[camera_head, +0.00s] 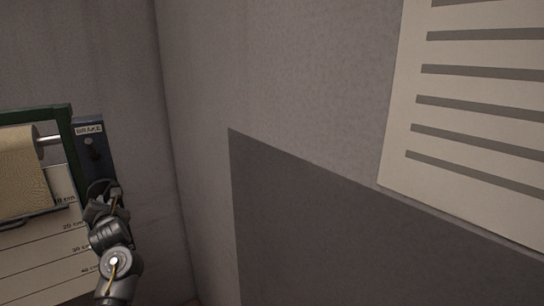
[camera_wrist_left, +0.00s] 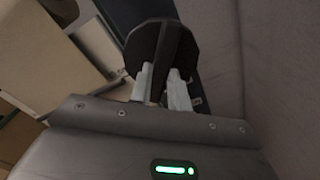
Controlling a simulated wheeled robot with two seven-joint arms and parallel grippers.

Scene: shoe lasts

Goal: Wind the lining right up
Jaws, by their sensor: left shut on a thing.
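The tan lining (camera_head: 22,180) hangs from a roll at the left edge of the head view. Its lower edge, with a thin dark bar, is near the 10 cm mark of a pale scale board (camera_head: 52,250). My left gripper (camera_head: 103,197) is at the lower part of the dark blue side panel. In the left wrist view its fingers (camera_wrist_left: 163,85) are shut on the raised bar of a dark round knob (camera_wrist_left: 160,45). The fingers hide part of the bar. My right gripper is not in view.
A small lever (camera_head: 91,148) under a BRAKE label (camera_head: 89,129) is on the side panel above my left gripper. A green frame (camera_head: 66,135) edges the roll. A lined sheet (camera_head: 470,110) and a dark grey panel (camera_head: 340,240) are on the wall at right.

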